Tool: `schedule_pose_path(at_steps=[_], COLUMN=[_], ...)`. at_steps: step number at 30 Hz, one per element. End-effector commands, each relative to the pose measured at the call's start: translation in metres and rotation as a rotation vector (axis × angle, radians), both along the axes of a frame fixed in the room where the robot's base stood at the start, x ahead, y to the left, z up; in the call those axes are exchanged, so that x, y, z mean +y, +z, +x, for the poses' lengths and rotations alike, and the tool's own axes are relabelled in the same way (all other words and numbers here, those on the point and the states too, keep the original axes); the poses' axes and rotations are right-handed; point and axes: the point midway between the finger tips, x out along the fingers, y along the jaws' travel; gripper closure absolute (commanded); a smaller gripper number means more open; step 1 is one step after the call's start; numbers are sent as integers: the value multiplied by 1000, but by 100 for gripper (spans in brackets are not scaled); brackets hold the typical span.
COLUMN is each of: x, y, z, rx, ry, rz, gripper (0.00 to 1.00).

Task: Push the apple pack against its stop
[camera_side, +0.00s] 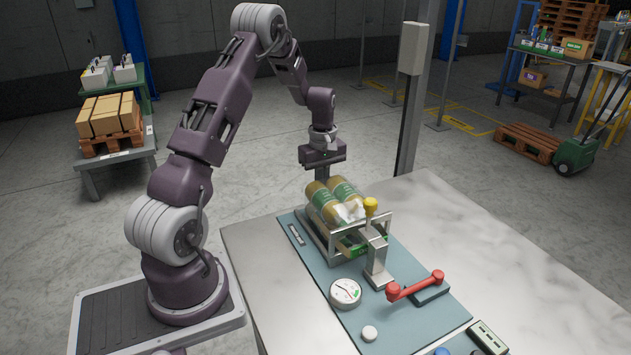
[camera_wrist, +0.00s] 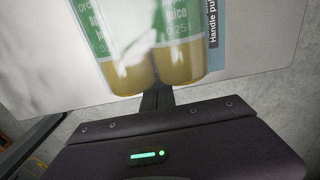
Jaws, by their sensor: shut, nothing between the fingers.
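The apple pack (camera_side: 335,201) is a group of golden juice bottles with green and white labels, lying tilted on a metal cradle (camera_side: 325,244) in the side view. The wrist view shows the same pack (camera_wrist: 150,62), labelled as juice, with two rounded bottle ends towards my fingers. My gripper (camera_wrist: 156,98) is shut and empty, right beside those ends; I cannot tell whether it touches them. In the side view my gripper (camera_side: 321,155) is at the pack's far side, its fingertips hidden. A metal bracket (camera_side: 377,262) with a yellow knob stands at the near end; I cannot tell which part is the stop.
The cradle stands on a blue-green mat (camera_side: 415,312) on a pale table (camera_side: 480,230). A round dial (camera_side: 345,293), a red handle (camera_side: 415,286) and a white button (camera_side: 369,333) are in front. The table's right side is clear.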

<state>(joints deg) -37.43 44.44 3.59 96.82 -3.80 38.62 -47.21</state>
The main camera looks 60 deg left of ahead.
Motion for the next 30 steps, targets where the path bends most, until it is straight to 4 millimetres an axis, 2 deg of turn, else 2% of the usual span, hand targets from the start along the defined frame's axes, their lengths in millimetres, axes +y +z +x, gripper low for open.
schedule_pose_path(at_steps=[8,11,13,18,21,26,29,30], x=[0,19,39,41,41,40,26,10], y=[0,-1,-1,51,75,96,114,129], z=[0,0,0,1,1,1,3,4], rx=[3,1,1,-4,-3,-1,-17,-35], ry=[-4,0,3,-3,-2,-2,-46,-100], rz=[-8,-5,-3,2,2,-1,6,14], gripper=[100,100,100,100,100,100,100,100])
